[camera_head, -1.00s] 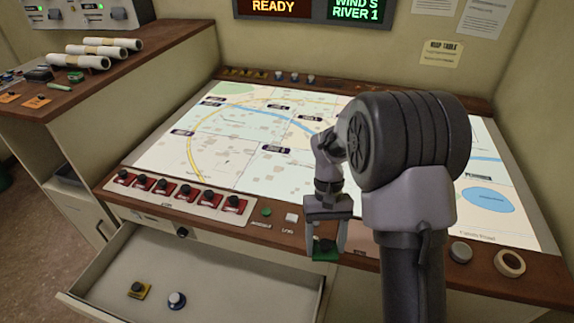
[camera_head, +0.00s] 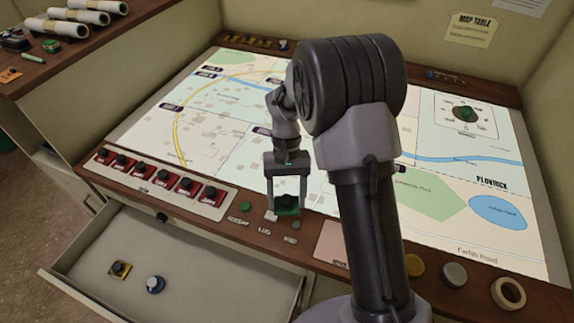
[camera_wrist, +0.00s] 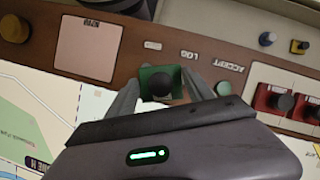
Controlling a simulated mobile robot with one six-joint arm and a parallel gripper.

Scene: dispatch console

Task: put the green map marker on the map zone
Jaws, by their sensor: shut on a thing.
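The green map marker (camera_head: 287,211), a square green base with a dark round knob, is held between the fingers of my gripper (camera_head: 288,205). It also shows in the wrist view (camera_wrist: 160,83), with a grey finger on each side. My gripper is shut on it, over the front of the console near the map's lower edge. The lit map (camera_head: 235,125) spreads behind it, with several dark zone labels. My arm hides part of the map's middle. I cannot tell which labelled area is the map zone.
A pale pink square (camera_head: 333,243) lies on the wooden front rim. Red switches (camera_head: 160,178) line the rim's left. An open drawer (camera_head: 185,255) below holds a yellow marker (camera_head: 120,269) and a blue marker (camera_head: 155,284). A tape roll (camera_head: 508,293) sits at front right.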

